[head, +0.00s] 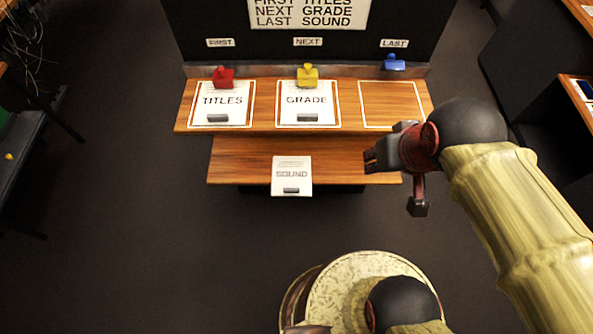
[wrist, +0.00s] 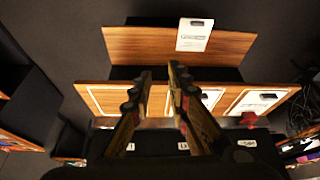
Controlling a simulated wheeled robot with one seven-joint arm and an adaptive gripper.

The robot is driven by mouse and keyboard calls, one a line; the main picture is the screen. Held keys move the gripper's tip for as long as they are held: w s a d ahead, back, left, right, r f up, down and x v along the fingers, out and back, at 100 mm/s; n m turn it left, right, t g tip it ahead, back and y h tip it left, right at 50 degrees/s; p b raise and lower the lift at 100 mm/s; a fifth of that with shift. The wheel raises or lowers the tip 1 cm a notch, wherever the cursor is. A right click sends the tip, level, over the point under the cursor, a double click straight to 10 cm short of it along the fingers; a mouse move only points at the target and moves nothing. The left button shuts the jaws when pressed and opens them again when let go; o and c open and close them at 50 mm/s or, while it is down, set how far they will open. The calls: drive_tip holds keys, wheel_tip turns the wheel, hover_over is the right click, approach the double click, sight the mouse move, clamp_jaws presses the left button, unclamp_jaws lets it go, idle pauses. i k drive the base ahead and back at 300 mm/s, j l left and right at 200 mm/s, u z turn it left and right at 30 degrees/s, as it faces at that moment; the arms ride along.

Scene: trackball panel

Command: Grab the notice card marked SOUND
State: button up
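The white notice card marked SOUND (head: 291,176) lies on the lower wooden shelf (head: 235,162) in the head view, with its near end over the front edge and a dark clip or tab near that end. It also shows in the wrist view (wrist: 194,35), top right of centre. My gripper (head: 370,160) is to the right of the card in the head view, apart from it. In the wrist view, my gripper's two fingers (wrist: 162,76) stand apart with nothing between them.
The upper shelf holds a TITLES card (head: 222,103) and a GRADE card (head: 307,103) in outlined slots; the right slot (head: 390,103) is empty. Red (head: 223,77), yellow (head: 307,76) and blue (head: 394,62) pieces stand behind. The floor in front is clear.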

sight(292, 175)
drive_tip(key=i+l+u, duration=0.45)
drive_tip(key=l, duration=0.15)
drive_tip(key=i+l+u, duration=0.2)
drive_tip(key=k+u, duration=0.15)
drive_tip(key=u, duration=2)
drive_tip(key=k+l, duration=0.05)
